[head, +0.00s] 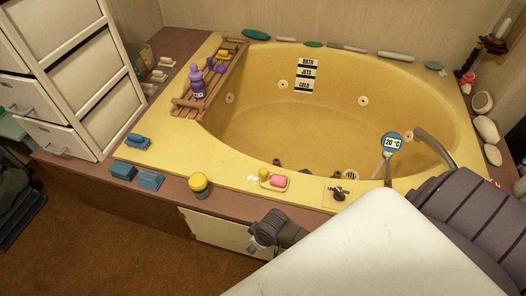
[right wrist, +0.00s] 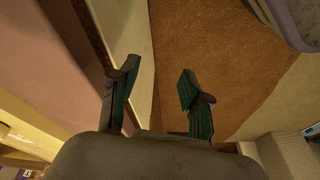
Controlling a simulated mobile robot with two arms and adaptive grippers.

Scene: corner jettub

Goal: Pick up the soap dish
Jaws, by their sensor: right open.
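The soap dish (head: 284,187) is a small shallow yellow tray on the front rim of the yellow tub in the head view. A pink soap bar (head: 278,181) lies in it, and a small yellow item (head: 264,174) is at its left end. My right gripper (head: 256,243) is in front of and below the dish, near the tub's front panel, apart from it. In the right wrist view its fingers (right wrist: 160,76) are spread with nothing between them; the dish does not show there. My left gripper is not in view.
A wooden caddy (head: 188,104) with a purple bottle spans the tub's left side. Carpet lies in front.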

